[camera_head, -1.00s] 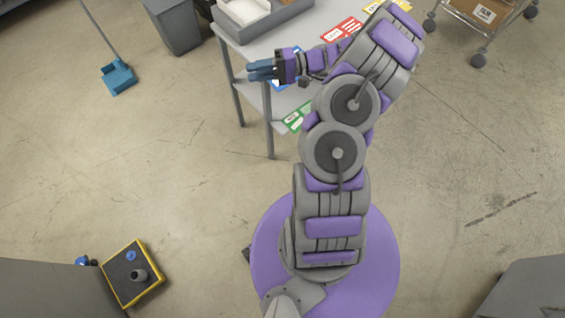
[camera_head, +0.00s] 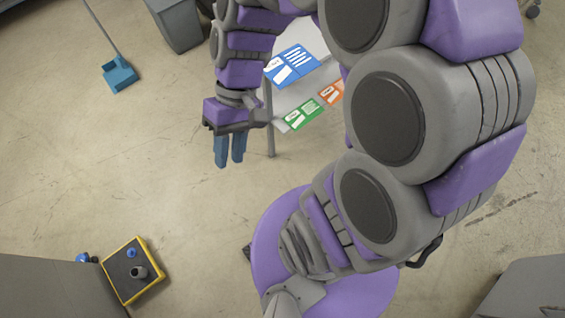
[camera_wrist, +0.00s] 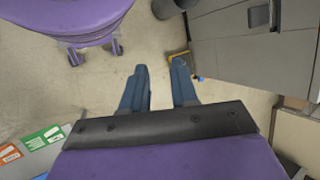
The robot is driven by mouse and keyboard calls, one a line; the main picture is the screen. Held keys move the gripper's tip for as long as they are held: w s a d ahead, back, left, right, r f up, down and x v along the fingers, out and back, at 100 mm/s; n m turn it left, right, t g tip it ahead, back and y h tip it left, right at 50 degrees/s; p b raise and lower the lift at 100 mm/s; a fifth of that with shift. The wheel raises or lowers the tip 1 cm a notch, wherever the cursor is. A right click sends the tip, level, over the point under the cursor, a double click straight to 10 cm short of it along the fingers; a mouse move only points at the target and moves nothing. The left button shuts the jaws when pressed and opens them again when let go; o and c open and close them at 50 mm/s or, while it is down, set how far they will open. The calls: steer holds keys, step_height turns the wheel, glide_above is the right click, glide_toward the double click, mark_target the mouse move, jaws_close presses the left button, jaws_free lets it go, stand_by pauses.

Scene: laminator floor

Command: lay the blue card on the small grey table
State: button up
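The blue card (camera_head: 292,65) lies flat on a light grey table (camera_head: 286,98) with slim legs, behind my arm. A sliver of blue, probably the same card, shows at the lower left of the wrist view (camera_wrist: 42,176). My gripper (camera_head: 230,158) hangs in front and left of the table, pointing away from the card. Its two blue fingers stand apart with nothing between them, as the wrist view shows (camera_wrist: 159,90). My arm hides much of the table. I cannot tell whether this is the small grey table of the task.
A green card (camera_head: 305,113) and an orange card (camera_head: 331,93) lie near the blue one. A yellow-edged control box (camera_head: 133,272) stands at lower left, a blue dustpan (camera_head: 119,75) and a grey bin (camera_head: 177,24) at upper left. The floor left of my gripper is clear.

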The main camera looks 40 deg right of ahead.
steer(key=s+d+t+h, duration=0.2)
steer(key=s+d+h, duration=0.3)
steer(key=s, duration=0.4)
steer(key=shift+d+m+h, duration=0.3)
steer(key=shift+d+m, duration=0.1)
steer(key=shift+d, duration=0.25)
steer(key=shift+r, duration=0.1)
stand_by(0.3)
